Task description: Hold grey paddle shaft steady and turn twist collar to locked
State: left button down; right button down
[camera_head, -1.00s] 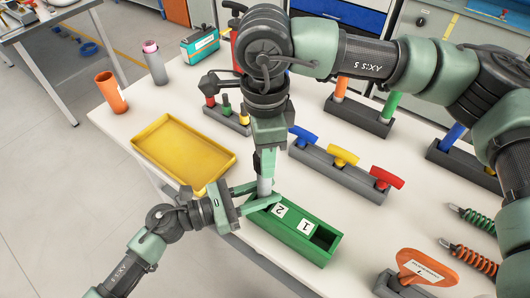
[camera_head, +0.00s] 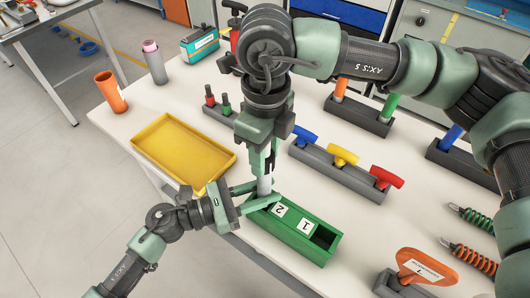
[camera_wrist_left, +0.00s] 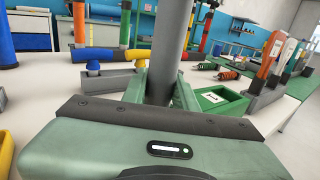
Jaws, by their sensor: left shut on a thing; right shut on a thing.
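The grey paddle shaft (camera_head: 264,186) stands upright at the left end of a green box. It also shows as a thick grey post in the left wrist view (camera_wrist_left: 168,45). My left gripper (camera_head: 262,196) is shut on the lower part of the shaft, its fingers on either side. My right gripper (camera_head: 265,162) points straight down from above and is shut around the top of the shaft, at the twist collar. The collar is hidden between its fingers, so I cannot see its marks or how far it is turned.
The green box (camera_head: 325,238) has labels 1 and 2. A yellow tray (camera_head: 185,150) lies to the left. A grey rack with blue, yellow and red handles (camera_head: 343,157) stands close on the right. An orange cup (camera_head: 111,92) stands at the back left.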

dwell(0.4)
jog(key=c, duration=0.9)
grip_release()
jog(key=shift+r, duration=0.15)
notch_tip(320, 180, up, 12)
jog(key=shift+w+f, duration=0.1)
pick_arm(q)
jog(key=c, duration=1)
grip_release()
